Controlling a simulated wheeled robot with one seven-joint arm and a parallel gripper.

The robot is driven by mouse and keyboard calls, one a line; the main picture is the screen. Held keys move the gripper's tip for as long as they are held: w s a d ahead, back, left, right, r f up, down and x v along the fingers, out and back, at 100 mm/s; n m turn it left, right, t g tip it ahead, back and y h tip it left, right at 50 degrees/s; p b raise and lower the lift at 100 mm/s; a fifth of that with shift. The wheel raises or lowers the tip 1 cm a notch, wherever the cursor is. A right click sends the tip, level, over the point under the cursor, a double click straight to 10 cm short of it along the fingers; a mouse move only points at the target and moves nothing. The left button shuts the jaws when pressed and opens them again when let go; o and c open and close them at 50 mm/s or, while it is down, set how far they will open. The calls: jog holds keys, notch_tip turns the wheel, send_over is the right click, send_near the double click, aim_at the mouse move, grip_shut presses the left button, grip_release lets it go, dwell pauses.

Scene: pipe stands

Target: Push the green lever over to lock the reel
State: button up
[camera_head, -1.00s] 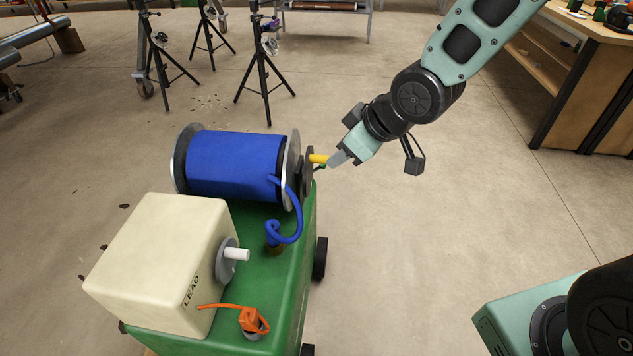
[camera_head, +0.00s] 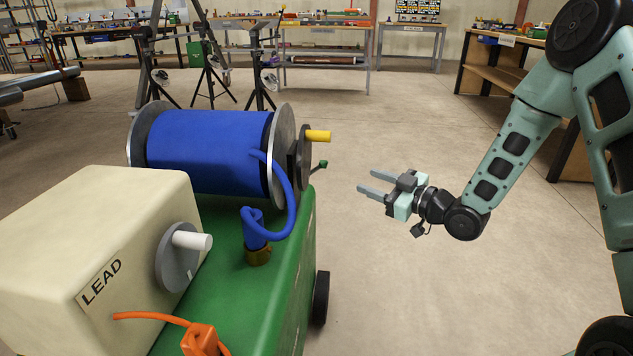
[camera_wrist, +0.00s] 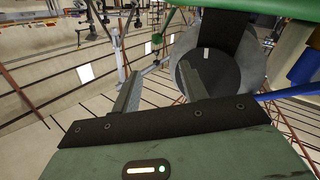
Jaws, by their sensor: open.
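The reel (camera_head: 210,152), wound with blue hose between grey flanges, sits on the green cart (camera_head: 235,285). A yellow handle (camera_head: 318,136) sticks out from its right end. In the wrist view the two fingers (camera_wrist: 160,80) stand spread, with a dark round disc behind the right finger.
A cream box (camera_head: 85,260) marked LEAD, with a white-knobbed dial (camera_head: 178,257), stands on the cart nearer me. Blue hose runs down to a brass fitting (camera_head: 257,253). An orange plug (camera_head: 200,338) lies in front. The floor right of the cart is clear.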

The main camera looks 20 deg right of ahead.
aim_at(326, 164)
jog(key=b+x, duration=0.5)
jog(key=x, duration=1.2)
jog(key=shift+w+d+b, duration=0.15)
jog(key=shift+w+b, duration=0.1)
jog(key=shift+b, duration=0.15)
jog(key=c, duration=0.8)
